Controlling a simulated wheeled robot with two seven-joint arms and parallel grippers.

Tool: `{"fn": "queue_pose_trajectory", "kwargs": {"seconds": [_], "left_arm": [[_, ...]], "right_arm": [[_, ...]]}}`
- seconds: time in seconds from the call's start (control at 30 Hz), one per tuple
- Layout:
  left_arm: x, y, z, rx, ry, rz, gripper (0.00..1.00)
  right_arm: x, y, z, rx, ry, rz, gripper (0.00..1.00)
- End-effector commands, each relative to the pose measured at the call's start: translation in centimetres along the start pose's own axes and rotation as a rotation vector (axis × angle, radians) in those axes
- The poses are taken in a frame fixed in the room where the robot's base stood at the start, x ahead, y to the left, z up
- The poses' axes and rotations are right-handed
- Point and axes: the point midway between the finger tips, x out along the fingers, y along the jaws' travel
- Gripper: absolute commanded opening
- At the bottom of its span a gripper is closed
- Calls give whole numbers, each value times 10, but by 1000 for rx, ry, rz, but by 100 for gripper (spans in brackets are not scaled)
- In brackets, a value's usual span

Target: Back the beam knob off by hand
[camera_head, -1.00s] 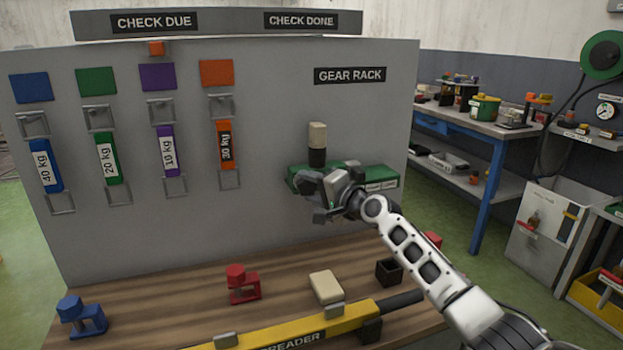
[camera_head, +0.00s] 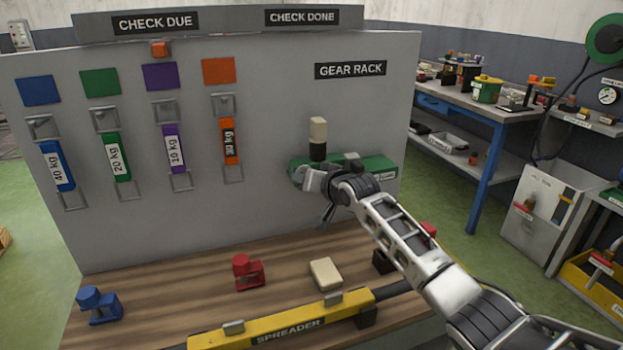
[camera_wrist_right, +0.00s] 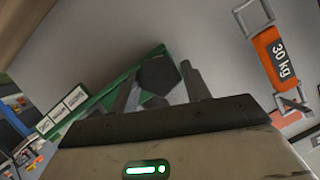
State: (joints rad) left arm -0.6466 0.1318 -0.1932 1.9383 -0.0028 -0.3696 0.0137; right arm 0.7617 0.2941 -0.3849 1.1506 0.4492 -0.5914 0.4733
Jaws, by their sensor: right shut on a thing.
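My right gripper (camera_head: 312,181) is at the left front of the green rack shelf (camera_head: 378,165) under the GEAR RACK sign. In the right wrist view its fingers (camera_wrist_right: 160,90) are on either side of a dark six-sided piece (camera_wrist_right: 158,75), with green behind. I take the gripper as shut on this piece; I cannot tell for sure that it is the beam knob. The fingertips are small and partly hidden in the head view. A black and beige upright piece (camera_head: 318,138) stands just above the gripper. My left gripper is not in view.
The yellow spreader beam (camera_head: 210,341) lies along the wooden bench's front. A blue clamp (camera_head: 98,305), a red clamp (camera_head: 248,272) and a beige block (camera_head: 325,273) stand on the bench. Weight tags, including the orange 30 kg tag (camera_head: 230,141), hang on the panel left of my gripper.

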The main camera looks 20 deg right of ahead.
Motion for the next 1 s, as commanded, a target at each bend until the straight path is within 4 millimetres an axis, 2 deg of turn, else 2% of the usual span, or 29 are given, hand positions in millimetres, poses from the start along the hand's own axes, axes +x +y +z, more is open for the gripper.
{"fn": "queue_pose_trajectory", "kwargs": {"seconds": [0.4,0.97,1.0], "left_arm": [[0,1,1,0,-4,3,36],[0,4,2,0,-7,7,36],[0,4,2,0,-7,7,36]], "right_arm": [[0,-1,1,-173,-2,72,24],[0,-1,1,-195,-2,81,24],[0,-1,1,-195,-2,81,58]]}}
